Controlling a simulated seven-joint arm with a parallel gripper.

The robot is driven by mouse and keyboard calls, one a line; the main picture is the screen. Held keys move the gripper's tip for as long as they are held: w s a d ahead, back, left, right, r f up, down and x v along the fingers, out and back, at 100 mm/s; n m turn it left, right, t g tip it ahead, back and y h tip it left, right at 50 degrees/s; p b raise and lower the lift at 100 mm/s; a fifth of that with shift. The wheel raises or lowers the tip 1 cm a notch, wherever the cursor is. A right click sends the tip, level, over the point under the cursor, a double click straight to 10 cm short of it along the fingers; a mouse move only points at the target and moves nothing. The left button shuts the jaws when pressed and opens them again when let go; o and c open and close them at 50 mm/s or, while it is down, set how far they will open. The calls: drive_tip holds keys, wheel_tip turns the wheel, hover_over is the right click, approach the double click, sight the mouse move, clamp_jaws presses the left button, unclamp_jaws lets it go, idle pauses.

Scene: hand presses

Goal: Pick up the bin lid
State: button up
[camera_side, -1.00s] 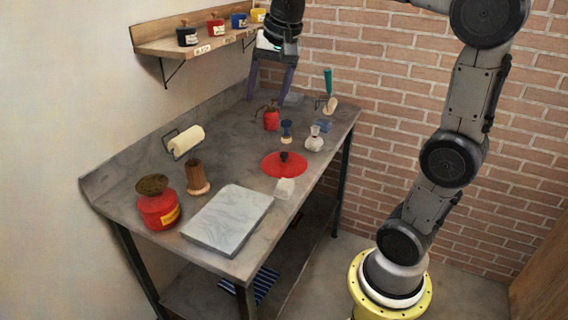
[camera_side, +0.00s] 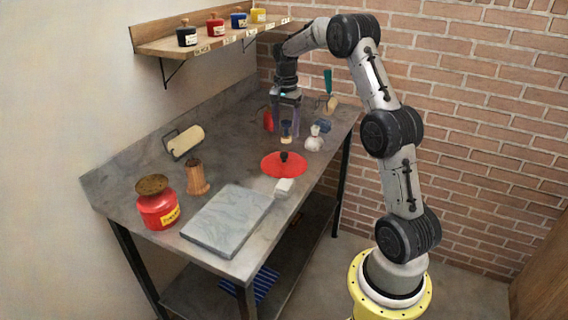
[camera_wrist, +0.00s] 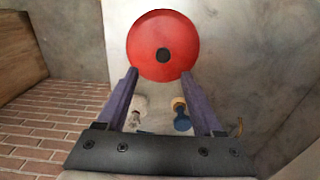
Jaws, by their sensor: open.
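The bin lid (camera_side: 272,164) is a red disc with a small black knob (camera_side: 284,156) at its centre, lying flat on the grey bench. In the wrist view the lid (camera_wrist: 178,58) shows whole, ahead of the fingertips, with its knob (camera_wrist: 163,55) roughly between the finger lines. My gripper (camera_side: 285,138) is open, pointing down behind the lid, around or just above a small blue-and-tan stamp (camera_side: 287,133). In the wrist view my gripper (camera_wrist: 161,73) has its purple fingers spread, with nothing held between them.
A pale block (camera_side: 284,186) sits in front of the lid. A stone slab (camera_side: 228,220), wooden handle (camera_side: 196,178) and red pot (camera_side: 158,210) stand nearer the front. A shelf (camera_side: 215,38) hangs on the wall.

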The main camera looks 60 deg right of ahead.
sight(284, 153)
drive_tip(key=f, duration=0.9)
drive_tip(key=shift+w, duration=0.3)
drive_tip(key=shift+r, duration=0.1)
clamp_jaws()
